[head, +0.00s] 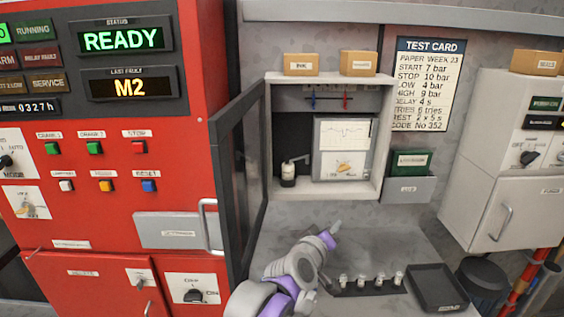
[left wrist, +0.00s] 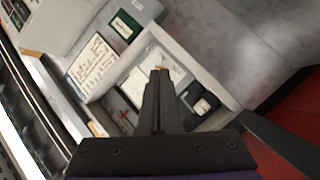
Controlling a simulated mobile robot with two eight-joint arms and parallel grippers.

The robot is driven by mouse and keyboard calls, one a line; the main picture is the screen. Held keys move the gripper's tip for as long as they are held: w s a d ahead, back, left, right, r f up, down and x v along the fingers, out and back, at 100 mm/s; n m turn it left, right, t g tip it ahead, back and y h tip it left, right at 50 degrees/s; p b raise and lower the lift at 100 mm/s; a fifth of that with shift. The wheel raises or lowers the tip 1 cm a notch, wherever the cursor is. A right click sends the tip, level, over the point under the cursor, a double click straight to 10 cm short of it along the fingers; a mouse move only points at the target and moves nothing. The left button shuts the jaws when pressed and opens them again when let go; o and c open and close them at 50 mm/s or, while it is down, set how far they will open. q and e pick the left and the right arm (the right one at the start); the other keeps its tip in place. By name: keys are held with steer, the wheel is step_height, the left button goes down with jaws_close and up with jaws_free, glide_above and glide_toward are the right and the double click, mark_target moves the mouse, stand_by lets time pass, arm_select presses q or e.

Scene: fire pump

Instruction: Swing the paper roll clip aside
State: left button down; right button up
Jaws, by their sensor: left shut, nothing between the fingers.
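The chart recorder (head: 342,165) stands inside an open white cabinet (head: 377,181). It has a strip of chart paper (head: 345,133) at the top and a dial below. I cannot make out the paper roll clip for certain. A small dark and white device (head: 288,172) stands to the recorder's left. My left gripper (head: 334,229) is in front of and below the cabinet, apart from it. In the left wrist view its fingers (left wrist: 161,76) are shut and empty, pointing toward the recorder and hiding part of it. My right gripper is not in view.
The cabinet's dark-framed door (head: 243,180) stands open on the left beside the red panel (head: 120,190). Two boxes (head: 301,64) sit on top. A row of small pegs (head: 370,281) and a black tray (head: 436,287) lie on the grey counter (head: 290,235).

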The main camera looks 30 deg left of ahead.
arm_select(q)
steer(key=w+a+r+n+g+y, duration=0.1)
steer(key=w+a+r+n+y, duration=0.1)
steer(key=w+a+n+y, duration=0.3)
steer(key=w+a+r+n+g+y, duration=0.1)
steer(key=w+a+n+y, duration=0.4)
steer(key=a+n, duration=0.6)
steer(key=shift+a+r+y, duration=0.75)
steer(key=shift+a+y, duration=0.25)
steer(key=shift+a, duration=0.2)
steer(key=shift+w, duration=0.1)
steer(key=p+x, duration=0.2)
steer(key=x, duration=0.8)
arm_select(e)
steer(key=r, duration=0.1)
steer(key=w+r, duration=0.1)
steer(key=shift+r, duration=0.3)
arm_select(q)
steer(key=shift+d, duration=0.15)
steer(key=shift+d, duration=0.25)
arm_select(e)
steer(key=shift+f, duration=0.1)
